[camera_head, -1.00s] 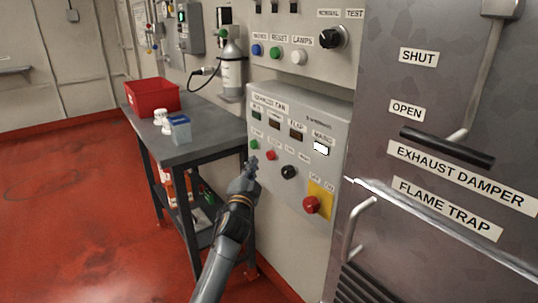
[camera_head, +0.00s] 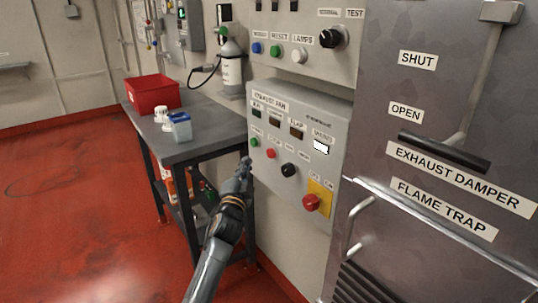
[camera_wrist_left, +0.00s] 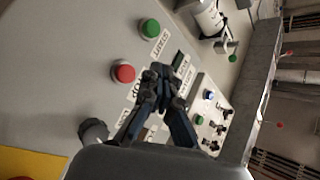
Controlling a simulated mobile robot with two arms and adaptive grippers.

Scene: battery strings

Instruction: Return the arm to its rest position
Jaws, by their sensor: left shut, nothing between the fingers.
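My left arm comes up from the bottom of the head view. Its gripper (camera_head: 246,164) is shut and empty, just left of the lower edge of the exhaust fan panel (camera_head: 318,172). In the left wrist view the gripper (camera_wrist_left: 160,72) shows with its fingers together in front of the panel face. A green button (camera_wrist_left: 150,28) and a red button (camera_wrist_left: 123,72) are beside it there, with clear space between them and the fingers. My right gripper is not in view.
A grey table (camera_head: 205,145) with a red bin (camera_head: 152,95) and a blue-white box (camera_head: 180,127) stands left of the arm. A red knob (camera_head: 311,202) on a yellow plate sticks out of the panel. A metal damper door (camera_head: 385,80) is at right. Red floor is open at left.

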